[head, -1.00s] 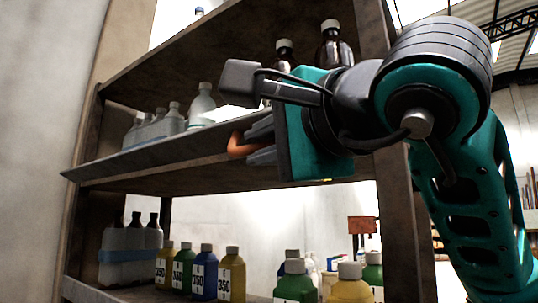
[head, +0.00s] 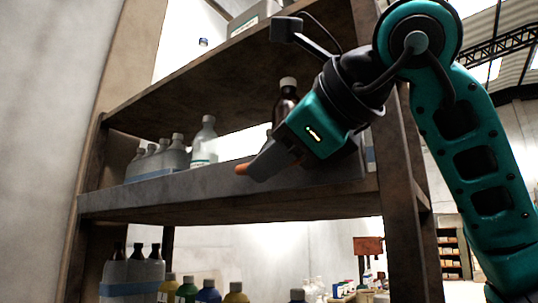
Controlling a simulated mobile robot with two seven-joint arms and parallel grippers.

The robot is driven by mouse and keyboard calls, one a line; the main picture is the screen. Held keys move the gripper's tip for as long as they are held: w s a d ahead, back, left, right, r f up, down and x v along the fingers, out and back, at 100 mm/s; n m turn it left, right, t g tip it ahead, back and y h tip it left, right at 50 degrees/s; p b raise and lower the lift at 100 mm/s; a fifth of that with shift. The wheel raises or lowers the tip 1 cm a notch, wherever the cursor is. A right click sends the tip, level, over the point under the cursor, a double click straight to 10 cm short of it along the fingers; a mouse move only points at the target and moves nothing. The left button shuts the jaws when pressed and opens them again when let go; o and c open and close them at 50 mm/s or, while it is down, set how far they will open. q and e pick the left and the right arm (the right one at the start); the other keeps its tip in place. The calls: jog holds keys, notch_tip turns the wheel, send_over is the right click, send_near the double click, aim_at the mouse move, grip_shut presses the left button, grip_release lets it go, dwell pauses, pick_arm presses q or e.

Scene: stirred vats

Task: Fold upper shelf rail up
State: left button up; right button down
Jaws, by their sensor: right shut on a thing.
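The upper shelf rail (head: 165,190) is a long grey strip along the front edge of the middle board of the rack. It stands up from the board's edge, its face turned towards me, and hides the feet of the bottles behind it. My right gripper (head: 252,170) is in front of the rail, right of its middle, shut on the rail's orange handle (head: 241,169). Only the handle's end shows; the fingers hide the rest. The rail's right part is behind my gripper. My left gripper is not in view.
Clear bottles (head: 170,157) stand behind the rail at left, a dark brown bottle (head: 285,103) behind my gripper. A rack post (head: 395,170) is close to my right arm. Coloured bottles (head: 208,292) stand on the board below. A wall (head: 45,130) is at left.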

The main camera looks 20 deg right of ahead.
jog(key=shift+w+d+r+m+g+y+p, duration=0.3)
jog(key=shift+r+m+g+p, duration=0.25)
jog(key=shift+m, duration=0.35)
jog(key=shift+d, duration=0.1)
jog(key=c, duration=1.4)
grip_release()
jog(key=shift+s, duration=0.1)
jog(key=v, duration=1.2)
jog(key=shift+s+d+r, duration=0.15)
jog(key=shift+s+d, duration=0.1)
jog(key=shift+s, duration=0.05)
